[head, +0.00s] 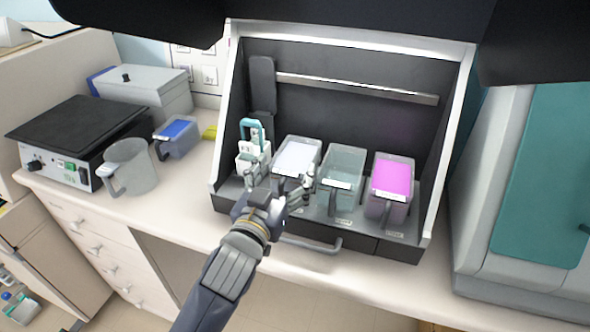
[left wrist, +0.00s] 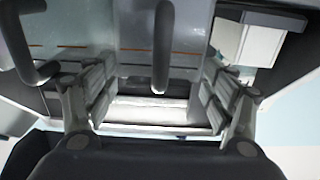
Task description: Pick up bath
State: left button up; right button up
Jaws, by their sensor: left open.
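Three clear baths stand in a row in the dark open-fronted station: one with pale contents (head: 298,155) at left, one greenish clear (head: 343,168) in the middle, one with magenta liquid (head: 391,177) at right. A bath with blue liquid (head: 177,138) stands outside on the counter. My left gripper (head: 279,186) is open at the front of the pale bath. In the left wrist view the open fingers (left wrist: 155,98) lie either side of a vertical grey handle (left wrist: 163,45), which shows between them with a gap on both sides. My right gripper is not in view.
A white rack with a teal handle (head: 252,150) stands left of the pale bath. A clear jug (head: 130,168), a black-topped device (head: 80,135) and a grey box (head: 145,90) occupy the left counter. A large grey-teal machine (head: 530,190) stands at right.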

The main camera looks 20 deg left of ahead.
pick_arm(q)
jog(key=w+p, duration=0.1)
jog(key=w, duration=0.3)
jog(key=shift+d, duration=0.1)
jog(key=shift+w, duration=0.3)
jog(key=shift+f, duration=0.1)
jog(key=c, duration=1.3)
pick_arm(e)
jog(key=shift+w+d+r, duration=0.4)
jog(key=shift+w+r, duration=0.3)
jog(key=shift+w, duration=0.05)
